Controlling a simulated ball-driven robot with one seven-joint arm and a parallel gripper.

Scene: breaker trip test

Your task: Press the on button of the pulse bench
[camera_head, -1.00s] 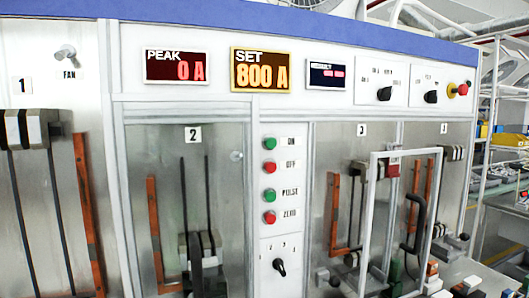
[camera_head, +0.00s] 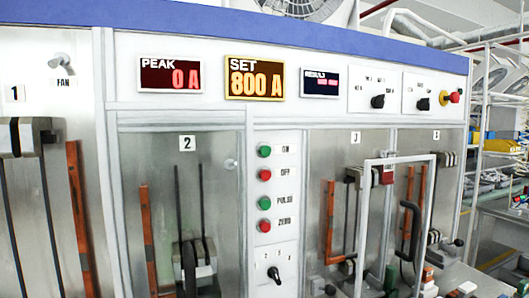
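The pulse bench (camera_head: 247,122) fills most of the view. Its on button is the green one (camera_head: 264,151) labelled ON, at the top of a vertical button column. Below it are a red OFF button (camera_head: 264,174), a green PULSE button (camera_head: 264,203) and a red ZERO button (camera_head: 264,225). The PEAK display (camera_head: 170,76) reads 0 A and the SET display (camera_head: 255,79) reads 800 A. The RESULT display (camera_head: 320,83) is too small to read. My gripper is not in view, and nothing covers the buttons.
A rotary selector (camera_head: 274,274) sits below the buttons. Two black knobs and a red emergency stop (camera_head: 453,97) are at the upper right. A white-framed guard with a black handle (camera_head: 411,230) stands before the right bays. Shelving (camera_head: 500,205) is at the far right.

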